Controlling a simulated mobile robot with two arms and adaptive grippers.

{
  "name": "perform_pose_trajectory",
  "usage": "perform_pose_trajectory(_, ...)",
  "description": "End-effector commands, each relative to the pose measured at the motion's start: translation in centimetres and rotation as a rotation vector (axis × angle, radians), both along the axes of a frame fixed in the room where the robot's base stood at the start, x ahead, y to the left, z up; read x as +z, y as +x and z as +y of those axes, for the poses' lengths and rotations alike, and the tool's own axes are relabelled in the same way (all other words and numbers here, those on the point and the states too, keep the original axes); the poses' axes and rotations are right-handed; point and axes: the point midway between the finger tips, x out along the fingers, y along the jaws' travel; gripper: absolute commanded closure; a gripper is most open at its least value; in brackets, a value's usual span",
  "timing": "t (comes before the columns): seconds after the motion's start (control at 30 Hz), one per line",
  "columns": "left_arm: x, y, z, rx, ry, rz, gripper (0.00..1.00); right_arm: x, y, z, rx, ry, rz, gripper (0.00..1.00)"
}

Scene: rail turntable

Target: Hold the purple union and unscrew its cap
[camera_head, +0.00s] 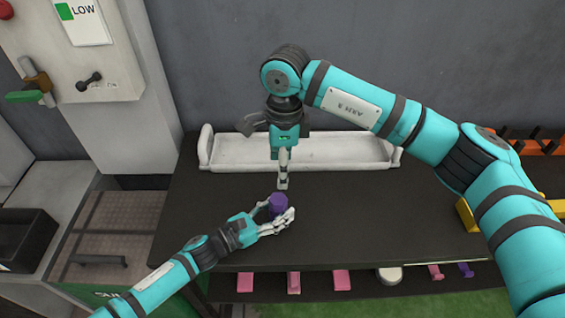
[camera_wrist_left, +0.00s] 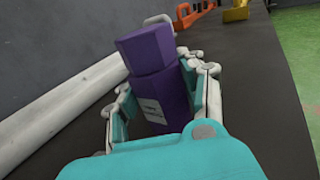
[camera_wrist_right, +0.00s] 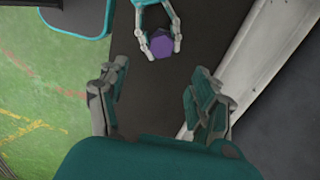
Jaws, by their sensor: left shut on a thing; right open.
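My right gripper (camera_head: 283,186) is open and empty, pointing down above the table just behind the union. In the right wrist view the purple hexagonal top (camera_wrist_right: 162,46) shows beyond the open right fingers (camera_wrist_right: 160,105), apart from them.
A long white tray (camera_head: 330,163) lies along the back of the table, behind the right gripper. Orange racks (camera_head: 540,147) and a yellow object (camera_head: 467,215) are at the right. A lower shelf holds several pink pieces (camera_head: 293,282). The table right of the union is clear.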

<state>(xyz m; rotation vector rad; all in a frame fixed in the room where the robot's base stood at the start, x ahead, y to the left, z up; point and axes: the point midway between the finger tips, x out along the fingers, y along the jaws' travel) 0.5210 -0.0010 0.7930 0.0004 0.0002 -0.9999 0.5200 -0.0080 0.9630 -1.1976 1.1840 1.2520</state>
Motion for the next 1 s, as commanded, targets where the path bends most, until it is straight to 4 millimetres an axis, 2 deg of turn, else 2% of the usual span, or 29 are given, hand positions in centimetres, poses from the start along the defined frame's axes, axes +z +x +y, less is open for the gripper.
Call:
perform_pose_trajectory(0.17, 0.0, -0.1, -0.1, -0.002, -0.001, 0.001, 1.0, -1.1, 0.0, -0.2, 0.026, -0.037, -0.015, 0.35)
perform_pose_trajectory(0.5, 0.0, -0.1, -0.1, -0.002, -0.001, 0.0, 1.0, -7.3, -0.1, -0.2, 0.021, -0.034, -0.011, 0.35)
perform_pose_trajectory(0.7, 0.0, -0.1, -0.1, -0.002, -0.001, 0.0, 1.0, -10.3, 0.0, -0.2, 0.021, -0.032, -0.013, 0.35)
perform_pose_trajectory(0.83, 0.0, -0.1, -0.1, -0.002, -0.001, 0.0, 1.0, -11.4, 0.0, -0.2, 0.021, -0.032, -0.012, 0.35)
perform_pose_trajectory(1.0, 0.0, -0.1, -0.1, -0.002, -0.001, 0.0, 1.0, -11.8, 0.0, -0.2, 0.022, -0.031, -0.015, 0.35)
